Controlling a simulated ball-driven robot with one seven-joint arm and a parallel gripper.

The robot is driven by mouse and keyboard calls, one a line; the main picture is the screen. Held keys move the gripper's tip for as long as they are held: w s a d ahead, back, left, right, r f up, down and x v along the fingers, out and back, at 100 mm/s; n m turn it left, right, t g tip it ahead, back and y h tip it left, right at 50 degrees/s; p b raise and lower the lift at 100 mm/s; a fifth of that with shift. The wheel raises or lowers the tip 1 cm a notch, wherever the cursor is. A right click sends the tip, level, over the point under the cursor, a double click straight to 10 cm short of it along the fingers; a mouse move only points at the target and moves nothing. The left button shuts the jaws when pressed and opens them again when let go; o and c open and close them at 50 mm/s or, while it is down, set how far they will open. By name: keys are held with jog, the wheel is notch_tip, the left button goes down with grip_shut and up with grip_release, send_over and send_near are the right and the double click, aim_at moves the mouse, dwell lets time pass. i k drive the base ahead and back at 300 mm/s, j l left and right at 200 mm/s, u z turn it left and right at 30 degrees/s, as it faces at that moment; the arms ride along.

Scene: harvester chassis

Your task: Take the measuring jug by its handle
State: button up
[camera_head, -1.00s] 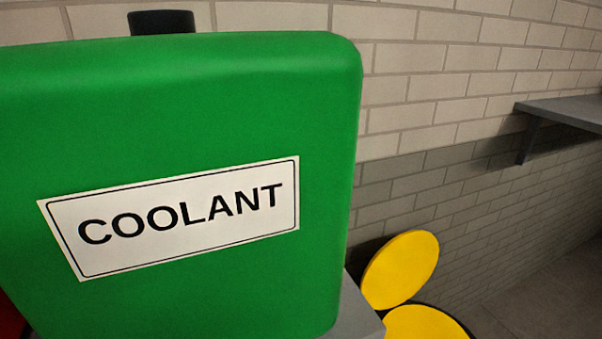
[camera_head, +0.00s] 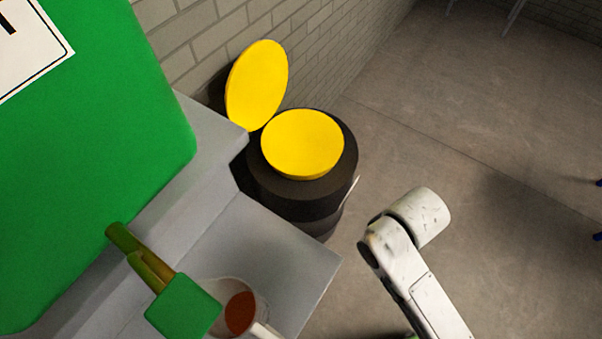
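The measuring jug (camera_head: 257,300) stands on the grey ledge (camera_head: 310,262) at the bottom of the view. It looks pale and see-through, with a red-brown patch inside. A green tap handle hides its left part. A pale piece at its lower right, cut by the bottom edge, looks like its handle. My white arm (camera_head: 425,280) shows at the lower right, to the right of the jug and apart from it. My gripper is not in the view.
A green coolant tank (camera_head: 90,180) with a brass tap (camera_head: 150,266) and green tap handle (camera_head: 184,308) overhangs the jug's left side. A dark drum (camera_head: 300,200) with yellow discs (camera_head: 302,143) stands behind the ledge.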

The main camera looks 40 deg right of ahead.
aim_at(246, 314)
jog(key=k+j+u, duration=0.15)
jog(key=k+j, duration=0.55)
jog(key=j, duration=0.15)
jog(key=k+u, duration=0.1)
jog(key=u, duration=0.35)
